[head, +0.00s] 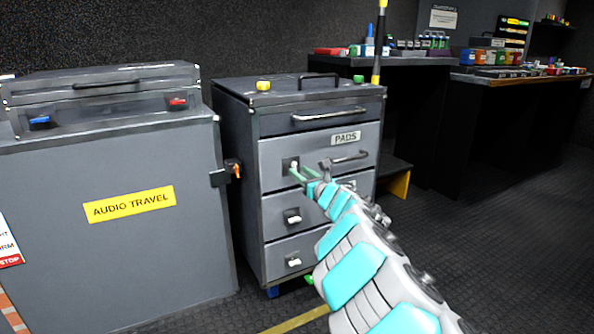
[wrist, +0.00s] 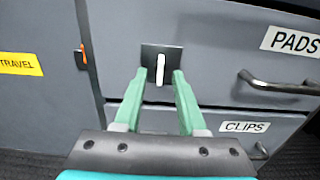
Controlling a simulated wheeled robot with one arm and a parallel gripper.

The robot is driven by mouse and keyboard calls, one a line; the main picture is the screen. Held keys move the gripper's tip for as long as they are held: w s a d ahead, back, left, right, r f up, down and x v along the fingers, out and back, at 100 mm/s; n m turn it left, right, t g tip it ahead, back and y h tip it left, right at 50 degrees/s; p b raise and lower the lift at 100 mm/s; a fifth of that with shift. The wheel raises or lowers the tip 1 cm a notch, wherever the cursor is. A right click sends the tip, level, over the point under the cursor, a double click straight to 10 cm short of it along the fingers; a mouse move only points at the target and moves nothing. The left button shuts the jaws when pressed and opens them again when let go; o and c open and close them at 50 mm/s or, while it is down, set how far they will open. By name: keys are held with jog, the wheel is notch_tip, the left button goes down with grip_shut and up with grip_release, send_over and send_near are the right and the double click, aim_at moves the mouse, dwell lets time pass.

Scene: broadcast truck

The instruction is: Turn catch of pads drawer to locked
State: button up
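The pads drawer (head: 270,157) is the upper labelled drawer of a grey cabinet, with a PADS label (wrist: 291,41) and a bar handle (wrist: 280,84). Its catch (wrist: 160,68) is a white lever on a dark square plate, standing upright in the wrist view. The drawer front looks flush with the cabinet. My gripper (wrist: 160,75) is open, its two green fingers on either side of the catch's lower part, with small gaps visible. In the head view my gripper (head: 297,174) reaches the catch plate and partly hides the catch.
The CLIPS drawer (wrist: 245,127) lies below. Two lower catches (head: 293,217) (head: 294,262) have white levers lying sideways. The audio travel case (head: 90,240) stands close on the left, with an orange latch (head: 236,169). Open floor (head: 480,230) lies to the right.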

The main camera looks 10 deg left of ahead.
aim_at(294, 168)
jog(key=shift+x, duration=1.35)
grip_shut()
